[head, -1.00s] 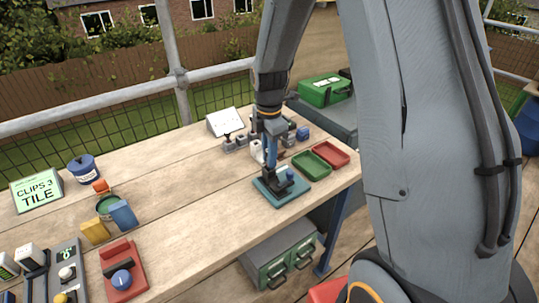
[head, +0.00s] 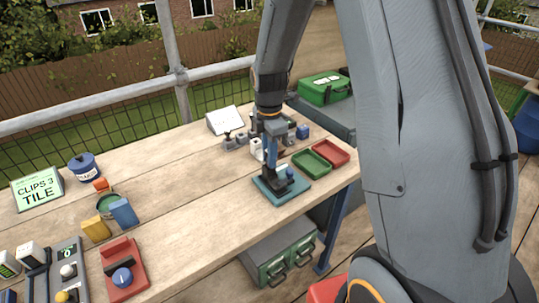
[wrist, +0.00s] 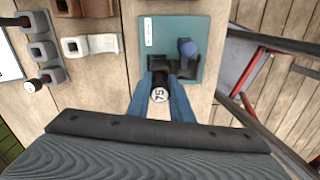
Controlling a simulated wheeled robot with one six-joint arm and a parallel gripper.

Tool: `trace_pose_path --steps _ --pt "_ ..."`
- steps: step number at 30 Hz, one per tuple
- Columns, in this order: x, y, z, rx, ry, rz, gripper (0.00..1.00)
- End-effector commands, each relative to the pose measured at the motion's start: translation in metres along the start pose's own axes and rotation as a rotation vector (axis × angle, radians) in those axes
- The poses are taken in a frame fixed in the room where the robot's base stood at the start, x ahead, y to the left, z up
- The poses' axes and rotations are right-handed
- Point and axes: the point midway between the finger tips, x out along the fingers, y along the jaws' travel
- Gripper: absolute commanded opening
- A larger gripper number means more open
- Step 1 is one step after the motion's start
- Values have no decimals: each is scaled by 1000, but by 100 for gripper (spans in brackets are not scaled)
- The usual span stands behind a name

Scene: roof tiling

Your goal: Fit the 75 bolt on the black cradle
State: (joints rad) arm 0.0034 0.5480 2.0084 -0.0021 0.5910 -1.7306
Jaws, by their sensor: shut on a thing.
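The teal base plate (head: 298,191) stands near the bench's front edge; it also shows in the wrist view (wrist: 208,30). The black cradle (wrist: 185,68) sits on it, with a blue knob (wrist: 187,47) at its right side. My gripper (wrist: 166,80) is shut on the dark bolt (wrist: 158,92), whose pale end reads 75. The bolt is at the cradle's near left side. I cannot tell whether it is seated or only touching.
A green tray (head: 312,162) and a red tray (head: 333,153) lie right of the plate. Grey blocks (wrist: 40,50) and a pale block (wrist: 92,45) stand to the left in the wrist view. A red fixture (head: 124,275) is at front left. The bench middle is clear.

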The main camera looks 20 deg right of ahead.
Motion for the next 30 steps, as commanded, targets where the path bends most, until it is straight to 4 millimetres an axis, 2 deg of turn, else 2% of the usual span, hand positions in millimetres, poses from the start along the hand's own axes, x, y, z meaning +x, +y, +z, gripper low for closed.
trace_pose_path --steps 6,7,10,11,20,30 --pt "0 0 0 0 0 0 0" --pt "0 0 0 0 0 0 23" --pt "0 0 0 0 0 0 40" --pt "0 0 0 0 0 0 41" --pt "-1 0 0 0 0 0 41" --pt "-19 -1 0 0 0 -1 41"
